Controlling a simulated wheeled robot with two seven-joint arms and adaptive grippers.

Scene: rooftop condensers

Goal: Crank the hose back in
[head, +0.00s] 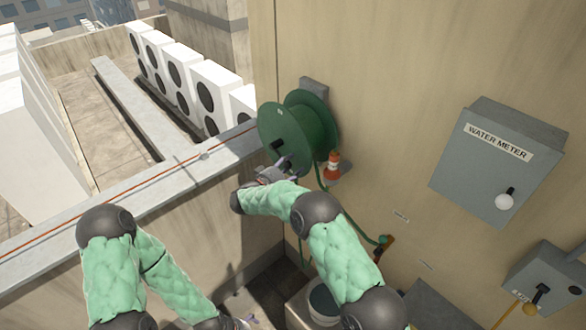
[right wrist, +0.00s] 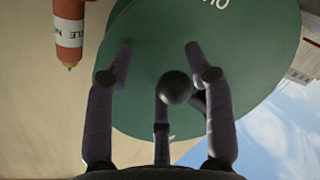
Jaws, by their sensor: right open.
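The green hose reel (head: 312,122) is mounted on the beige wall. Its black crank handle (head: 278,145) sticks out from the near face. My right gripper (head: 276,168) is at the reel's lower front, just below the handle. In the right wrist view it is open, its fingers (right wrist: 160,70) spread before the green disc (right wrist: 230,40), with a dark round knob (right wrist: 175,87) between them. Contact cannot be told. Green hose (head: 345,213) hangs below the reel toward a brown fitting (head: 388,247). My left gripper (head: 243,322) is low at the bottom edge, its fingers unclear.
An orange cylinder with a white label (head: 332,167) hangs beside the reel, close to my right gripper. A grey water meter box (head: 490,165) and a smaller box (head: 545,280) are on the wall at right. A parapet (head: 150,190) runs left; a bucket (head: 323,302) stands below.

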